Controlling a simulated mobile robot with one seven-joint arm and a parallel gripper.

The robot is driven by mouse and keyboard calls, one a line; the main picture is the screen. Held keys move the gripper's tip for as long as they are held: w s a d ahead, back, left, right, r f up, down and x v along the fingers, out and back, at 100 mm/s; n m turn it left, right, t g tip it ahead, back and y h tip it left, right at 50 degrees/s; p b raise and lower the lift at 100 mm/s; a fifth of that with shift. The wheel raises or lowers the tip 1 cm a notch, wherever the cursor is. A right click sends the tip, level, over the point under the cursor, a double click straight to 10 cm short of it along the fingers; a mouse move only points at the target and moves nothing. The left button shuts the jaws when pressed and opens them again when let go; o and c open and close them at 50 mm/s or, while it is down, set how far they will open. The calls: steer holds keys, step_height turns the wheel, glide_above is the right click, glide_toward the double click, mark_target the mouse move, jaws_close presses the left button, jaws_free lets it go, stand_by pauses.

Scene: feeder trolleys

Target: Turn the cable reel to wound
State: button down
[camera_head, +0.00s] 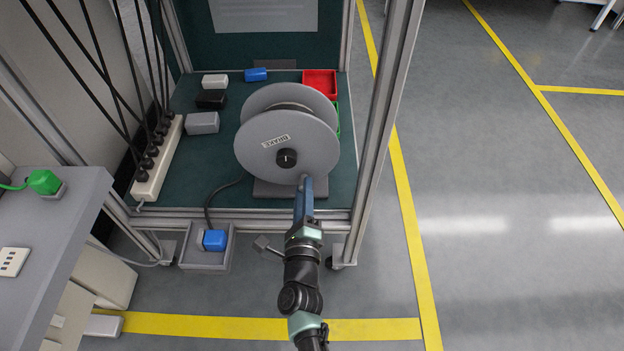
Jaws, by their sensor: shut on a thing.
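Dark cable shows between the flanges. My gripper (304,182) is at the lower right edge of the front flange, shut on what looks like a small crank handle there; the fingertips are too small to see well. A black cable (219,194) runs from the base to a blue plug (215,240) in a grey tray (205,262).
Trolley posts (384,130) rise to the right of the reel. A power strip (160,158) with several black plugs and cables is on the left. Small boxes and a red bin (319,84) lie behind. A grey bench (50,230) is at left. The floor on the right is clear.

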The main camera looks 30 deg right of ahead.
mark_target(287, 178)
steer(key=a+m, duration=0.1)
steer(key=w+a+f+m+b, duration=0.1)
steer(key=m, duration=0.1)
steer(key=shift+w+a+f, duration=0.1)
steer(key=shift+a, duration=0.05)
steer(key=shift+w+a+m+b, duration=0.3)
steer(key=shift+a+m+b, duration=0.2)
steer(key=shift+m, duration=0.6)
steer(key=shift+w, duration=0.1)
steer(key=c, duration=0.7)
jaws_free()
steer(key=shift+o, duration=0.2)
steer(key=shift+r, duration=0.2)
steer(key=shift+s+a, duration=0.1)
steer(key=shift+s, duration=0.2)
steer(key=p+v, duration=0.5)
steer(key=v, duration=0.7)
steer(key=shift+s+a, duration=0.1)
